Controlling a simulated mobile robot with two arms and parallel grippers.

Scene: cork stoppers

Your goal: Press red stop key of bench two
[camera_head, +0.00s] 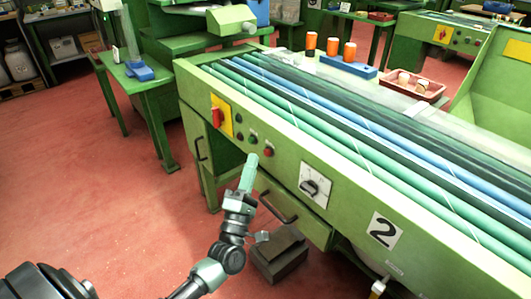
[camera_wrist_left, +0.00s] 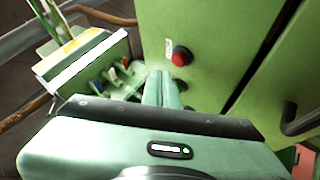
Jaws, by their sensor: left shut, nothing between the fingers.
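Bench two is the green machine whose front panel (camera_head: 345,215) carries a plate with the number 2 (camera_head: 384,231). The red stop key (camera_head: 268,152) is a small round red button on that panel, right of dark buttons (camera_head: 240,136). It also shows in the left wrist view (camera_wrist_left: 181,57), raised on a dark collar. My left gripper (camera_head: 251,160) is shut and empty, its tips just left of and slightly below the red key in the head view. In the left wrist view the fingertips (camera_wrist_left: 160,76) appear beside the key, with a visible offset. My right gripper is out of view.
A red rotary switch on a yellow plate (camera_head: 221,116) sits left on the panel. A dial plate (camera_head: 315,184) and drawer handle (camera_head: 278,206) stand out nearby. A dark block (camera_head: 279,256) lies on the floor. The red floor at left is open.

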